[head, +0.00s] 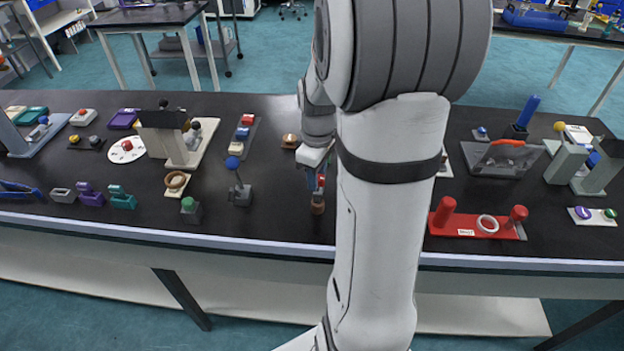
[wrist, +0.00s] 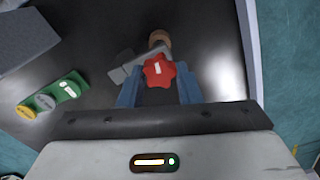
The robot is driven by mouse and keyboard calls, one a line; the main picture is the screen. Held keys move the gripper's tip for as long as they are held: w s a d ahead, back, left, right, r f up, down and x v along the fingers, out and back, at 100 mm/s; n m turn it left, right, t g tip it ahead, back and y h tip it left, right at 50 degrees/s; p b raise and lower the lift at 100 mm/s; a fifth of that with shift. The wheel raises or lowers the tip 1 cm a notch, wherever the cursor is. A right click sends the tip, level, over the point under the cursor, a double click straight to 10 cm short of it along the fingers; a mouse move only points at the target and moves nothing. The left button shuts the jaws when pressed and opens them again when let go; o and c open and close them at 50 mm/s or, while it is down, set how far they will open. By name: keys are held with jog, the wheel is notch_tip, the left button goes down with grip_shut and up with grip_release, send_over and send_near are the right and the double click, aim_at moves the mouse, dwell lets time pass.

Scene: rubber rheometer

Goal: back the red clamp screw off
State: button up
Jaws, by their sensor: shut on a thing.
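The red clamp screw (wrist: 158,71) has a lobed, star-shaped knob with a white line on its face. My gripper (wrist: 159,88) is shut on it, with one blue finger on each side of the knob. Just past the knob are a grey metal part (wrist: 124,68) and a brown rounded piece (wrist: 159,38). In the head view the red screw (head: 320,181) shows small beside my gripper (head: 314,178), above the brown piece (head: 317,208). My arm hides part of this spot, and the screw's shaft is not visible.
The bench's front edge is close.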

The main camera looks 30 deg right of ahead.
jog(key=n, duration=0.4)
jog(key=shift+s+n, duration=0.1)
jog(key=shift+n, duration=0.2)
jog(key=o, duration=0.8)
jog(key=shift+o, duration=0.2)
